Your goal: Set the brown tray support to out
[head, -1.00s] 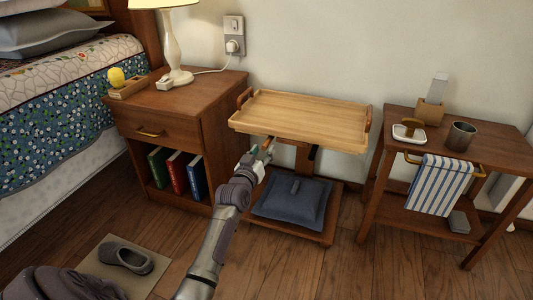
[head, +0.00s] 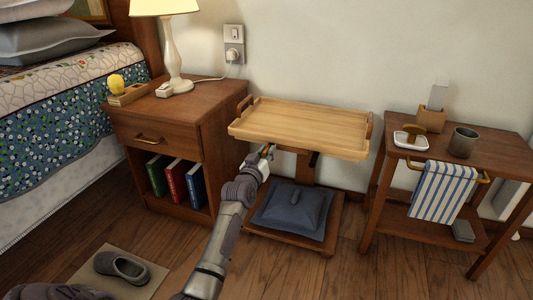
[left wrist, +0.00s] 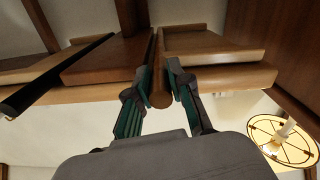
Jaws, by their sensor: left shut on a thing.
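The brown tray support is a round wooden rod (left wrist: 161,99) in the left wrist view, running under the tray with its rounded end toward the camera. My left gripper (left wrist: 158,76) has its fingers on either side of the rod and is shut on it. In the head view the left gripper (head: 267,152) is under the front left edge of the light wooden tray (head: 300,122), and largely hides the rod. The tray sits level on a brown stand (head: 304,168). My right gripper is not in view.
A dark lever (head: 314,158) is under the tray, right of the gripper. A grey cushion (head: 290,211) lies on the stand's base. A nightstand (head: 213,143) stands close on the left, and a side table (head: 499,144) on the right.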

